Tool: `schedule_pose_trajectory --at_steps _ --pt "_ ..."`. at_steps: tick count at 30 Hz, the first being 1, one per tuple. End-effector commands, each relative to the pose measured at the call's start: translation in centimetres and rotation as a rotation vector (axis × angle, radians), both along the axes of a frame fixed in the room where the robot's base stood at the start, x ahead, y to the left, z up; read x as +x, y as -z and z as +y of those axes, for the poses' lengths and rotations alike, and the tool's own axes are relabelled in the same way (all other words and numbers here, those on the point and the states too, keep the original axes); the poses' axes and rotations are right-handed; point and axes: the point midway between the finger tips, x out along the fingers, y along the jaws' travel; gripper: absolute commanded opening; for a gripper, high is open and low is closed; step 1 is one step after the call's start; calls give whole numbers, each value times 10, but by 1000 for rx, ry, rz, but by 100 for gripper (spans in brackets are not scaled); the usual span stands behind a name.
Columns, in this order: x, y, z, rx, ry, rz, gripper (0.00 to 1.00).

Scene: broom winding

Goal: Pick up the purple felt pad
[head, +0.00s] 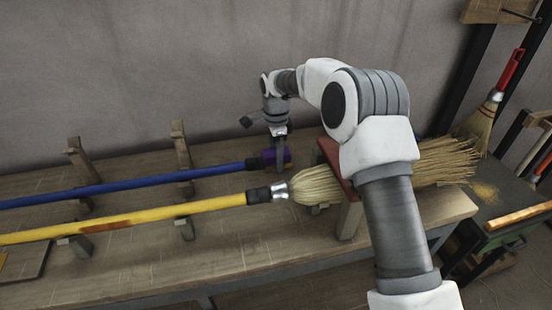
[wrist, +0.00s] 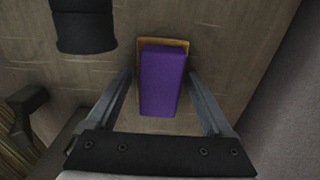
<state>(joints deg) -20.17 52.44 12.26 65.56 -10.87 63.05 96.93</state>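The purple felt pad (wrist: 163,80) is a long block lying on a tan backing or shallow tray (wrist: 164,42) on the wooden bench. In the head view the pad (head: 268,156) shows near the end of the blue handle, partly hidden by my gripper (head: 279,150). In the wrist view my gripper (wrist: 160,78) is open, with one finger on each side of the pad. Gaps show between the fingers and the pad. How high the fingertips are above the bench is hard to tell.
A blue handle (head: 130,185) with a dark end (wrist: 84,25) lies just left of the pad. A yellow-handled broom (head: 160,213) lies in front, its bristles (head: 318,185) near a red-topped block (head: 334,162). Wooden uprights (head: 182,150) stand left. The wall is close behind.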

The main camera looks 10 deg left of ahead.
Motion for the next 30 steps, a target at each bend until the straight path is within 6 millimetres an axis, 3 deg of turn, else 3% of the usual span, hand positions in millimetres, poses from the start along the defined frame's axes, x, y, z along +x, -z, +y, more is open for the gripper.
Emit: schedule_pose_trajectory --at_steps 2,12,20,30 --pt "0 0 0 0 0 0 69" --pt "0 -1 0 0 0 -1 8" --pt "0 -8 0 1 0 -2 8" --pt "1 -73 0 1 1 -3 8"
